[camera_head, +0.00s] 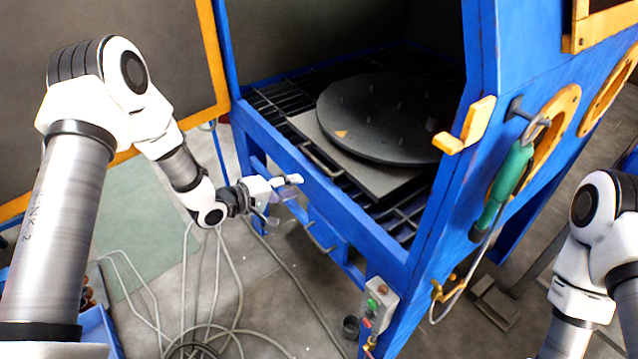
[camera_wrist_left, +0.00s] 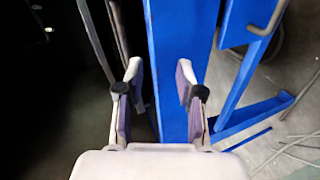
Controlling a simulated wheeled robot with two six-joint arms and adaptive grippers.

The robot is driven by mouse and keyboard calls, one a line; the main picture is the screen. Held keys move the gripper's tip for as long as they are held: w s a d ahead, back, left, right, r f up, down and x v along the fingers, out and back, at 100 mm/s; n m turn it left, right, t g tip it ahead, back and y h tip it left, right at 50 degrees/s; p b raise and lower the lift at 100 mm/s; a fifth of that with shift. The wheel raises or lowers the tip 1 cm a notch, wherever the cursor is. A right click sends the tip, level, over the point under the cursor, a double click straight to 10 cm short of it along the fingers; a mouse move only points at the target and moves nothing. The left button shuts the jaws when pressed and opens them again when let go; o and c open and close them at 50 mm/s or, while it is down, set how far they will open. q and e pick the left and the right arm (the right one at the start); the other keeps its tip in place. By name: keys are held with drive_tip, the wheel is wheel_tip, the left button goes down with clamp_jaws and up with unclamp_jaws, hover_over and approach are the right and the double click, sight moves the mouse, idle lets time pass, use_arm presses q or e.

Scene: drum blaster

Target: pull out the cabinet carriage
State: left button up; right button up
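The carriage (camera_head: 375,181) is a grey plate inside the blue cabinet, bearing a dark round turntable (camera_head: 375,115). A thin bar handle (camera_head: 320,160) shows at its front edge, just behind the cabinet's blue front beam (camera_head: 345,208). My left gripper (camera_head: 290,188) is in front of this beam, left of the handle, and looks empty. In the left wrist view its two fingers (camera_wrist_left: 160,95) are apart, with the blue beam (camera_wrist_left: 181,45) showing between and beyond them. Whether they touch the beam I cannot tell. My right arm is at the right edge; its gripper is out of view.
The cabinet's open door (camera_head: 100,90) stands at left. A yellow latch (camera_head: 465,127) and a green-handled tool (camera_head: 507,180) are on the cabinet's right post. A control box (camera_head: 379,299) is low in front. Hoses (camera_head: 205,300) lie on the floor.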

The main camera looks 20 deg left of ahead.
sight(314, 174)
use_arm(q)
drive_tip(key=shift+n+t+h, duration=0.4)
drive_tip(key=shift+h, duration=0.4)
drive_tip(key=w+d, duration=0.1)
drive_tip(key=w, duration=0.1)
drive_tip(key=w+d+r, duration=0.1)
drive_tip(key=w, duration=0.2)
drive_tip(key=w+d+r, duration=0.1)
drive_tip(key=w+d, duration=0.1)
drive_tip(key=shift+w, duration=0.4)
clamp_jaws()
